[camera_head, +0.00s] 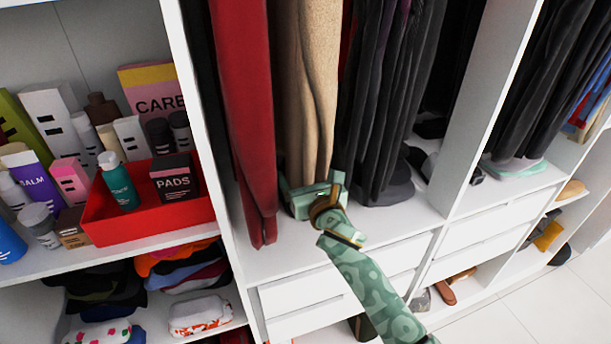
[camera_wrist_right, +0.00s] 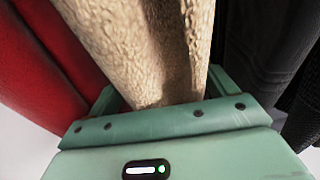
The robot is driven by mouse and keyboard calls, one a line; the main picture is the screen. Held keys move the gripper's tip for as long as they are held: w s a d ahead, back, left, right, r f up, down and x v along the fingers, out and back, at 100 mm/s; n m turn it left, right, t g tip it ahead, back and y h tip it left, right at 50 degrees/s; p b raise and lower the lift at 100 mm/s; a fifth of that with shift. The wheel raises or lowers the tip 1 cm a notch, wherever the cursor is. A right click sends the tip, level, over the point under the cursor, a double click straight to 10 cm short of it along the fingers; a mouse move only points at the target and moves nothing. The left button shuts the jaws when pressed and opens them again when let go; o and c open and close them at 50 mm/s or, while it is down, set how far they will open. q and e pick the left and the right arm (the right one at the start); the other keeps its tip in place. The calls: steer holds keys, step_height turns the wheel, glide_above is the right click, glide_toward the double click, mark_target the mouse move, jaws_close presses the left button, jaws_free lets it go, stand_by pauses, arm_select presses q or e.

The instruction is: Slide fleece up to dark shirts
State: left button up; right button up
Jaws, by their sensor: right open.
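The beige fleece (camera_head: 308,80) hangs in the middle wardrobe bay, between a red garment (camera_head: 243,100) on its left and dark shirts (camera_head: 385,90) on its right. My right gripper (camera_head: 311,186) is at the fleece's lower end, open, with the fleece hanging between its fingers. In the right wrist view the fleece (camera_wrist_right: 150,50) fills the space between the fingers, the red garment (camera_wrist_right: 45,55) is at left and the dark shirts (camera_wrist_right: 265,50) are at right. In the head view the fleece's right edge is close to the dark shirts. My left gripper is not seen.
A white divider (camera_head: 490,100) separates this bay from another with dark clothes at right. At left, shelves hold a red bin (camera_head: 150,230), bottles and boxes. White drawers (camera_head: 320,300) are below the bay floor. Dark shoes stand under the dark shirts.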

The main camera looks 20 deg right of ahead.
steer(key=c, duration=1.5)
steer(key=shift+d, duration=0.3)
steer(key=shift+d+p, duration=0.35)
steer(key=shift+d, duration=0.3)
steer(key=o, duration=1.4)
steer(key=shift+o, duration=0.5)
steer(key=shift+a, duration=0.15)
